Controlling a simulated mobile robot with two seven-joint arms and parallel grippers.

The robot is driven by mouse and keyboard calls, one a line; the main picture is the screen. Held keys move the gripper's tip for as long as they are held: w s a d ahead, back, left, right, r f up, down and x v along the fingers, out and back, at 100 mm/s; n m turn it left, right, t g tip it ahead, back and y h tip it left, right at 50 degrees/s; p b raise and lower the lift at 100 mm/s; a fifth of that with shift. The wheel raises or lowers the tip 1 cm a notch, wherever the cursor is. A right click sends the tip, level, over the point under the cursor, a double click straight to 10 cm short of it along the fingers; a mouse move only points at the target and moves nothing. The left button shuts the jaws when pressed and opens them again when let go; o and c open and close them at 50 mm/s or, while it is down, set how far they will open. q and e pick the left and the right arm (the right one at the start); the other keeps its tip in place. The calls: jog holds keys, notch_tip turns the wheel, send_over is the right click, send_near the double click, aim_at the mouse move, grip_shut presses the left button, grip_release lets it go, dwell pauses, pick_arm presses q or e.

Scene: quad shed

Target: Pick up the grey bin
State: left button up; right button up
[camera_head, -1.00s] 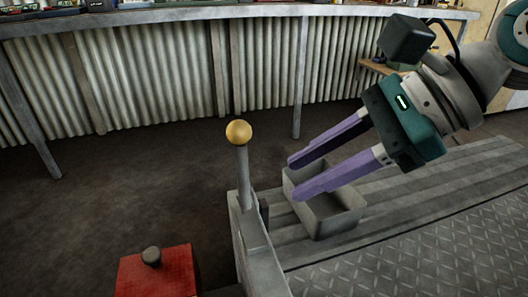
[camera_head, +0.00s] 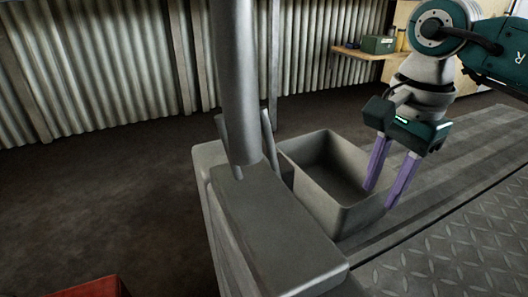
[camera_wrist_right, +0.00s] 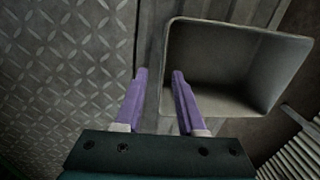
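The grey bin (camera_head: 335,176) is an open, empty box standing upright on the grey ribbed surface in the head view. In the right wrist view the bin (camera_wrist_right: 240,62) fills the upper right. My right gripper (camera_head: 380,198) points down at the bin's right wall, open. One purple finger is over the inside of the bin and the other is outside, with the near wall between them. In the right wrist view the right gripper (camera_wrist_right: 158,72) shows a gap between its fingertips; whether they touch the wall is unclear. My left gripper is not in view.
A grey post on a metal block (camera_head: 270,225) stands close to the bin's left side. Diamond-patterned plate (camera_head: 440,235) lies at the right front. A red object (camera_head: 95,288) is at the bottom left. A corrugated wall (camera_head: 100,70) stands behind open dark floor.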

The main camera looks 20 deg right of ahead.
aim_at(376, 201)
jog(key=f+b, duration=0.1)
jog(key=f, duration=0.2)
jog(key=shift+w+f, duration=0.2)
jog(key=shift+f+b, duration=0.3)
jog(key=shift+b, duration=0.05)
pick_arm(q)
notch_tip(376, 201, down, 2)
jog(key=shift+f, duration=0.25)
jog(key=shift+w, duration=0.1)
pick_arm(e)
jog(key=shift+r, duration=0.1)
jog(key=c, duration=0.6)
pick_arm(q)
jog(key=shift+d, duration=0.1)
pick_arm(e)
grip_shut()
jog(key=shift+w, duration=0.1)
